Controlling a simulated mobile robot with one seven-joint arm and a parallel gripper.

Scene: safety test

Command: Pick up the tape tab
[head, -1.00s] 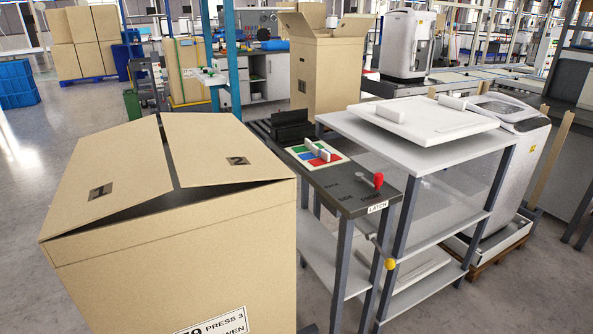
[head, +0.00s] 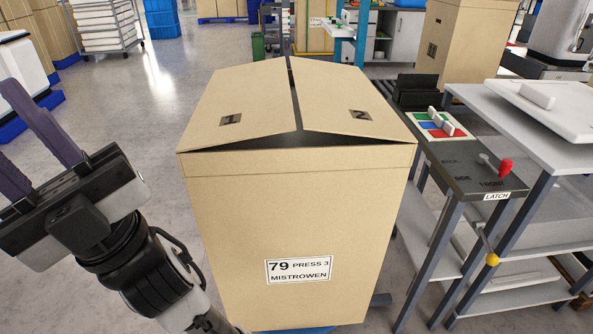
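No part is plainly marked as the tape tab. A small pale upright piece (head: 447,123) stands on a board with green, blue and red patches (head: 431,138), on the dark bench right of the big carton; I cannot tell whether it is the tab. My gripper (head: 8,122) is at the left edge, far from that board, with its two purple-grey fingers spread apart.
A large carton (head: 292,215) labelled "79 PRESS 3 MISTROWEN" fills the middle, its top flaps slightly parted. The dark bench (head: 470,182) has a red knob (head: 506,168) and a "LATCH" label. A white shelf cart (head: 545,145) stands right. Floor is clear behind the carton's left.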

